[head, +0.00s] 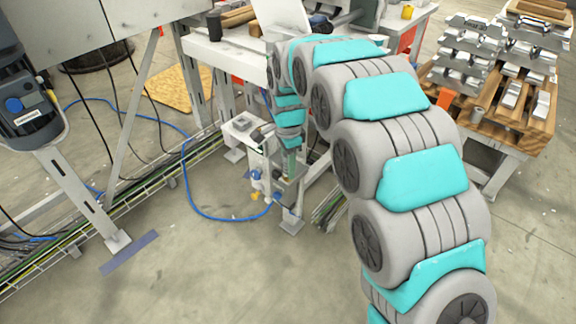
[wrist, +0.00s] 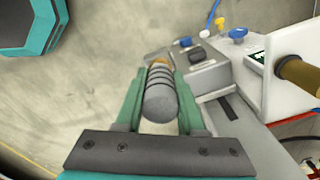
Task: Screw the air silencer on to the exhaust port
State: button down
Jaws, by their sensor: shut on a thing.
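My gripper (wrist: 160,80) has two green fingers in the wrist view, shut on a grey ribbed cylinder, the air silencer (wrist: 160,100). Its rounded grey end faces the camera, and a brass-coloured bit shows at its far end. The exhaust port is hidden behind the silencer, so I cannot tell whether the two touch. In the head view my gripper (head: 291,165) hangs low beside the white table's legs, and the silencer is too small to make out.
A white box (wrist: 285,48) with a brown cylindrical part (wrist: 298,75) stands right of my gripper. Blue and yellow knobs sit behind the block. A blue hose (head: 190,195) loops across the floor. A wooden bench (head: 490,125) with metal pieces stands at right. Open floor lies in front.

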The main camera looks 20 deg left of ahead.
jog(key=m, duration=0.2)
jog(key=shift+m, duration=0.3)
jog(key=m+p, duration=0.1)
jog(key=m, duration=0.2)
jog(key=m+p, duration=0.1)
jog(key=m, duration=0.2)
jog(key=shift+r+p, duration=0.2)
jog(key=shift+p, duration=0.2)
jog(key=shift+f+m+p, duration=0.2)
jog(key=shift+m+p, duration=0.2)
jog(key=shift+m, duration=1)
